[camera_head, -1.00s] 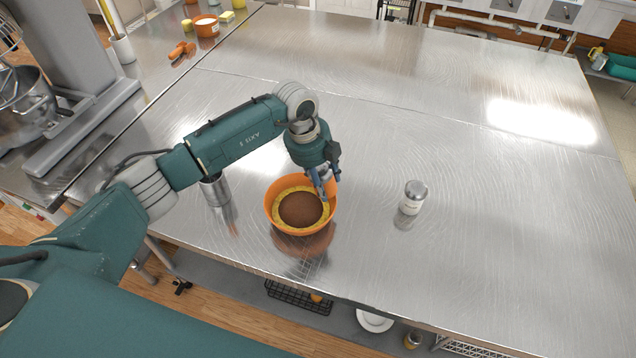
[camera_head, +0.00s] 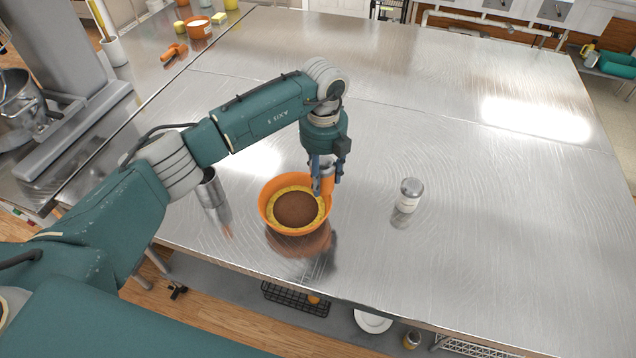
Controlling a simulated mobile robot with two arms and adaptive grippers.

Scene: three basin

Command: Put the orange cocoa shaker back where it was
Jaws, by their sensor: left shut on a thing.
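My left gripper (camera_head: 327,184) is shut on the orange cocoa shaker (camera_head: 327,181), which shows partly between the blue fingers. The gripper points down, at the right rim of an orange bowl (camera_head: 268,215). The shaker overlaps the bowl's rim in the picture, and I cannot tell how high it is above the table. The fingers and wrist hide part of the shaker. The bowl holds a yellow ring with brown filling. My right gripper is not in view.
A white shaker with a metal lid (camera_head: 409,194) stands right of the bowl. A metal cup (camera_head: 212,187) stands left of it, partly behind my arm. The steel table (camera_head: 480,240) is clear at the right and back. A mixer (camera_head: 70,60) stands at the left.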

